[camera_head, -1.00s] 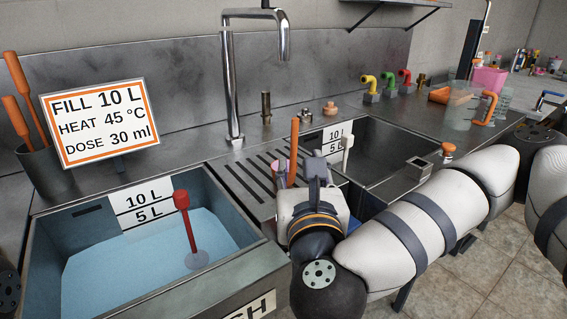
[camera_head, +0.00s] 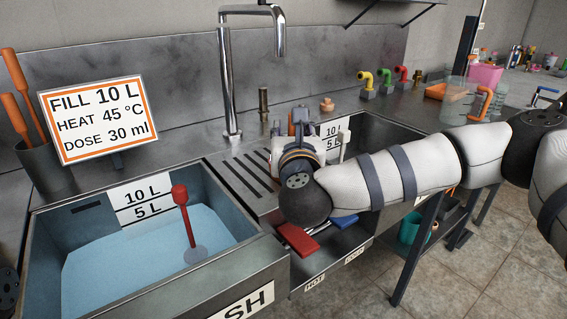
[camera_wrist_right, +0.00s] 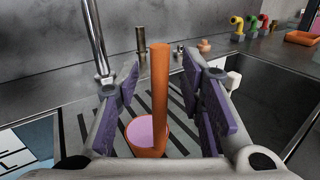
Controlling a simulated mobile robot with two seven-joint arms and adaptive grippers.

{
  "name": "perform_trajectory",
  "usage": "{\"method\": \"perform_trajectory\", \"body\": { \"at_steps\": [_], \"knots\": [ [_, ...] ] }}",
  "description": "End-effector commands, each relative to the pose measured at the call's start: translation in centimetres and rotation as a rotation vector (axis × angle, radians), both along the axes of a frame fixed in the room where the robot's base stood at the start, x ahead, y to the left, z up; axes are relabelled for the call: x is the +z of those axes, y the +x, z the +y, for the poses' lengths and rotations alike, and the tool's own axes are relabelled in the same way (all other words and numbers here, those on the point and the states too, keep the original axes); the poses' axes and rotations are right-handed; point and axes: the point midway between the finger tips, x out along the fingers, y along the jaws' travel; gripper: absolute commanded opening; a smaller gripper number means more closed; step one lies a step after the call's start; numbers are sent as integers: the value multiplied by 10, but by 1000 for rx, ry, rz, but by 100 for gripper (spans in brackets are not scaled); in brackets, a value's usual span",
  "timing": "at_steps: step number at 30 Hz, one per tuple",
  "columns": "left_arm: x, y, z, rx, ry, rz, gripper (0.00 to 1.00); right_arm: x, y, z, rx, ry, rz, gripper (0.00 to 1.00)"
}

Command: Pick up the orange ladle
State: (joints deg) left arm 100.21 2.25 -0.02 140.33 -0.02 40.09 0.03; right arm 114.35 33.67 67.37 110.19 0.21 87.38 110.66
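The orange ladle (camera_wrist_right: 160,80) stands upright on the slotted drainer between the two basins. Its round cup (camera_wrist_right: 147,136) holds something pink. In the right wrist view its handle rises between the purple-padded fingers of my right gripper (camera_wrist_right: 162,68), with gaps on both sides. The gripper is open. My left gripper is not in view.
The left basin (camera_head: 50,229) holds bluish water and a red-topped rod (camera_head: 184,215). A tall tap (camera_head: 228,85) stands behind the drainer. A dose sign (camera_head: 98,118) and a holder with orange handles (camera_head: 48,172) are left. Red (camera_head: 298,240) and blue pedals sit below.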

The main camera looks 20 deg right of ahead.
Motion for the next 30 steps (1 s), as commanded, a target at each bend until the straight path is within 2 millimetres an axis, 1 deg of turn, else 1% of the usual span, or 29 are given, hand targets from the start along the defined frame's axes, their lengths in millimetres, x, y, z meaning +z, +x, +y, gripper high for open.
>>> {"method": "perform_trajectory", "body": {
  "at_steps": [1,4,5,20,23,30],
  "knots": [
    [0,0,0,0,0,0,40,0,0,0,0,0,0,24],
    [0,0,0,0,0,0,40,0,0,0,0,0,0,1],
    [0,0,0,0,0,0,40,0,0,0,0,0,0,0],
    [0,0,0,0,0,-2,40,4,0,0,0,1,-2,0],
    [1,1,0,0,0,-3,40,9,0,0,0,1,-3,0],
    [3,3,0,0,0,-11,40,30,-1,0,0,1,-4,0]
  ]
}}
